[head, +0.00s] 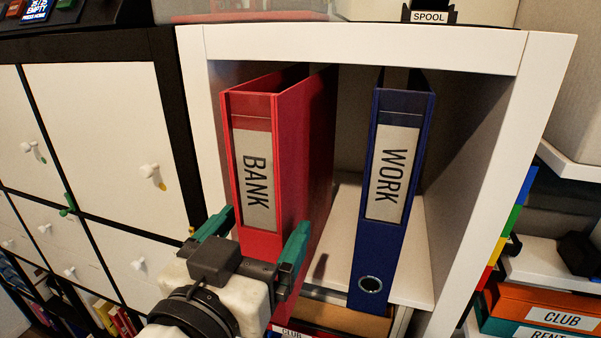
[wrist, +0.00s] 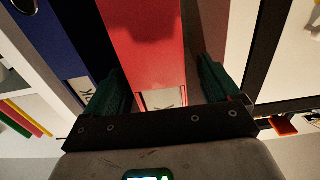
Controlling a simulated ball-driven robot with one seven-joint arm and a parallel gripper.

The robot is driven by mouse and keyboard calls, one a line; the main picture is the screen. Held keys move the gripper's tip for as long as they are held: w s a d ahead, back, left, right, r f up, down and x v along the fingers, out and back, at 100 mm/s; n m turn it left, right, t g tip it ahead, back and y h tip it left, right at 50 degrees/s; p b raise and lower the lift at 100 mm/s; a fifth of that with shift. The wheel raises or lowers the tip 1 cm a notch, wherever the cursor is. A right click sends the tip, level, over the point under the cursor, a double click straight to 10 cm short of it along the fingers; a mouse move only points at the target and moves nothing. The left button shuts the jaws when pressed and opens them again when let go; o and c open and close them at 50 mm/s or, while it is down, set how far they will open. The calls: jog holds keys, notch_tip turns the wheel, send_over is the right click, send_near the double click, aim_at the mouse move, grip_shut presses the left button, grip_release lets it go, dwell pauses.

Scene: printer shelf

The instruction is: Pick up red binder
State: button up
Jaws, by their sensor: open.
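The red binder (head: 298,150) stands upright in the white shelf, with a label reading BANK on its spine. My gripper (head: 254,224) is open at the lower part of the spine, with one green finger on each side of the binder in the picture. In the wrist view the red binder (wrist: 143,45) lies between the two green fingers of my gripper (wrist: 160,85), with gaps showing at both sides. I cannot tell whether either finger touches it.
A blue binder (head: 366,240) labelled WORK stands to the right, with a gap between the two. The white shelf frame (head: 480,180) closes in the right side. White drawer fronts (head: 98,110) are at left. Orange and teal boxes (head: 530,305) sit at lower right.

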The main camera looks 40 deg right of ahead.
aim_at(299, 178)
jog(key=p+x, duration=0.2)
jog(key=x, duration=0.3)
jog(key=shift+d+r, duration=0.1)
jog(key=shift+r, duration=0.1)
jog(key=c, duration=1.6)
jog(key=shift+r, duration=0.15)
grip_shut()
